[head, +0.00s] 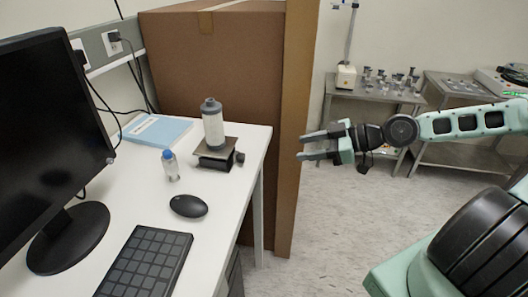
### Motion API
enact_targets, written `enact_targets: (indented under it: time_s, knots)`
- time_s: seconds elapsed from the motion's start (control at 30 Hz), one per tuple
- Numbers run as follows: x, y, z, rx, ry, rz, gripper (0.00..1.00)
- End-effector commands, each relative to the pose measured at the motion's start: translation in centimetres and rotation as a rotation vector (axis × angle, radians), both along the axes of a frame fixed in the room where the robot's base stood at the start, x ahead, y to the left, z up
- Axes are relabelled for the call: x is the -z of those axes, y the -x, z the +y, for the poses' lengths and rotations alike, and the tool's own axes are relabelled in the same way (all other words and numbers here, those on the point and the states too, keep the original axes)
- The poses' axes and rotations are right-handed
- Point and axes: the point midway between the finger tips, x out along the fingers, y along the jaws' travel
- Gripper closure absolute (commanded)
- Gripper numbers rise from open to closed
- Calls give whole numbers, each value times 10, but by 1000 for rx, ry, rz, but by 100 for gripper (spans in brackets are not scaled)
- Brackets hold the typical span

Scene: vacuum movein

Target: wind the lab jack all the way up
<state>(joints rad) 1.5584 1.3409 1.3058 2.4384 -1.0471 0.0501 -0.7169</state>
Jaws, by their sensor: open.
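The lab jack (212,161) stands low on the white desk near its right edge. Its top plate (230,144) sits a little above a dark base, and a dark knob (240,158) sticks out on its right side. A grey bottle with a dark cap (212,124) stands upright on the plate. My gripper (300,145) is open and empty, pointing left. In the picture it is right of the jack and clear of the desk edge, with a gap between it and the knob.
A small blue-capped bottle (171,166) and a mouse (188,206) are in front of the jack. A blue booklet (156,130), keyboard (146,262) and monitor (50,130) share the desk (230,200). A large cardboard box (215,60) stands behind. Metal carts (370,95) are at the back right.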

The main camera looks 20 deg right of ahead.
Motion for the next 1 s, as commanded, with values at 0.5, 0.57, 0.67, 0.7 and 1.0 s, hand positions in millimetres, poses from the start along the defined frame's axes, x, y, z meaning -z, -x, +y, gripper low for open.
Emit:
enact_targets:
  time_s: [0.5,0.57,0.67,0.7,1.0]
  knots:
    - [22,-33,44,-10,7,0,51]
    - [25,-38,51,-11,5,0,51]
    - [30,-48,62,-10,5,-2,51]
    - [33,-51,66,-9,6,0,51]
    - [52,-81,103,-8,2,0,51]
